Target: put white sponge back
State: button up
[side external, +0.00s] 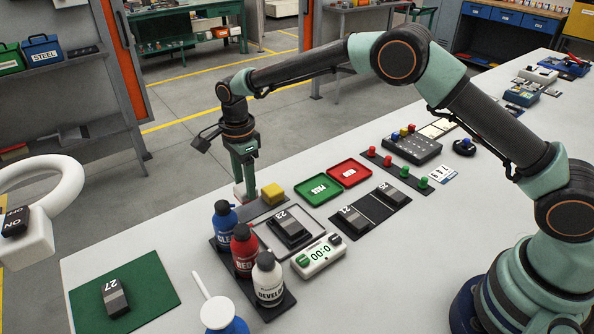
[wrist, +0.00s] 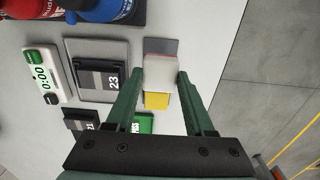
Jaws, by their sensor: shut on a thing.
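The white sponge (wrist: 160,73) is between the two fingers of my gripper (wrist: 160,78) in the wrist view. My gripper is shut on it. In the side view my gripper (side external: 245,190) points down at the far edge of the bench, and the white sponge is mostly hidden there by the fingers. A yellow sponge (side external: 272,193) sits right beside it; it also shows in the wrist view (wrist: 157,101). A flat grey pad (side external: 254,210) lies under this spot, and its end shows in the wrist view (wrist: 161,46). The height of the white sponge above the pad is unclear.
Blue, red and white bottles (side external: 242,248) stand in a row on a dark tray near my gripper. A numbered block (side external: 290,228) lies on a framed pad. A timer (side external: 319,255) and green (side external: 317,189) and red (side external: 350,173) trays are close by.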

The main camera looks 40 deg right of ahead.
jog(key=shift+f, duration=2.05)
jog(key=shift+f, duration=0.1)
jog(key=o, duration=1.2)
